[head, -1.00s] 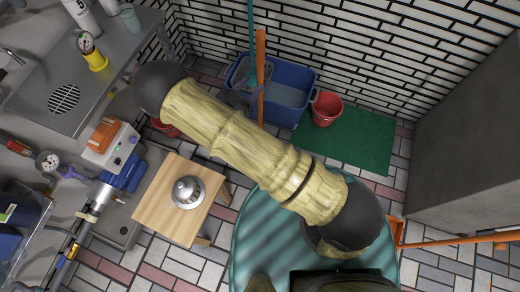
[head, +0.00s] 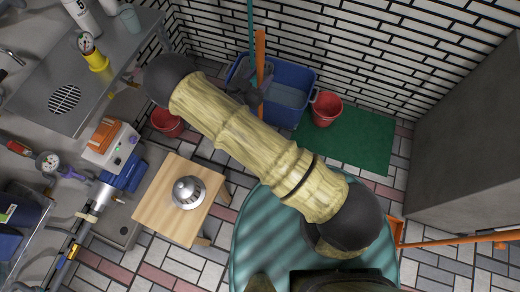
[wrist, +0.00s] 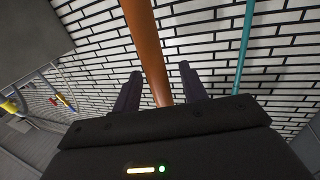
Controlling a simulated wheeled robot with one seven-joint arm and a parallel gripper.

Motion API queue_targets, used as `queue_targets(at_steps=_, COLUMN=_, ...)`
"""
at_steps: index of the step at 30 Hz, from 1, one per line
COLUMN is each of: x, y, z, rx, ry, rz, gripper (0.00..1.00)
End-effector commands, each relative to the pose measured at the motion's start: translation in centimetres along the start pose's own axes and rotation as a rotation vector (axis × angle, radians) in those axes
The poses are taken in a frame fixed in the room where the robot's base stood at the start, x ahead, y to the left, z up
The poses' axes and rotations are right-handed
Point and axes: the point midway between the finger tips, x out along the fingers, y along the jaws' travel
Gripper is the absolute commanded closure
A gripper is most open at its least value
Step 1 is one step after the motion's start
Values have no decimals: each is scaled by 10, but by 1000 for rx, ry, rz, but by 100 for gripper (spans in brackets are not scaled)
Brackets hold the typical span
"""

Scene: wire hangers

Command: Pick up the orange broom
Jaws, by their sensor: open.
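The orange broom's handle (head: 260,62) stands upright, leaning near the blue tub by the tiled wall; its lower end is hidden behind my arm. In the wrist view the orange handle (wrist: 147,45) runs down between my two dark fingers and passes out of sight behind the gripper body. My gripper (wrist: 160,72) is open, with the handle between its fingers and a gap visible on each side. In the head view my gripper (head: 250,90) is at the handle, partly hidden by my arm.
A teal pole (head: 250,28) stands close beside the broom handle. A blue tub (head: 300,78), a red bucket (head: 326,109) and a green mat (head: 365,140) are nearby. A second orange pole (head: 455,241) lies at lower right. A wooden stool (head: 170,205) stands left of my arm.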

Motion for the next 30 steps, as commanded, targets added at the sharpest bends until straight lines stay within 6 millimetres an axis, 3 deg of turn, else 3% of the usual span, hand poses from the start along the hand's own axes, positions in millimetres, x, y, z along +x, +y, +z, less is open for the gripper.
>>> queue_targets(at_steps=8, x=0, y=0, z=0, rx=0, ry=0, rz=0, gripper=57)
queue_targets(at_steps=12, x=0, y=0, z=0, rx=0, ry=0, rz=0, gripper=85)
queue_targets(at_steps=15, x=0, y=0, z=0, rx=0, ry=0, rz=0, gripper=100)
queue_targets(at_steps=25, x=0, y=0, z=-4, rx=2, ry=3, rz=1, gripper=100)
queue_targets(at_steps=30, x=0, y=-1, z=-18, rx=5, ry=3, rz=1, gripper=100)
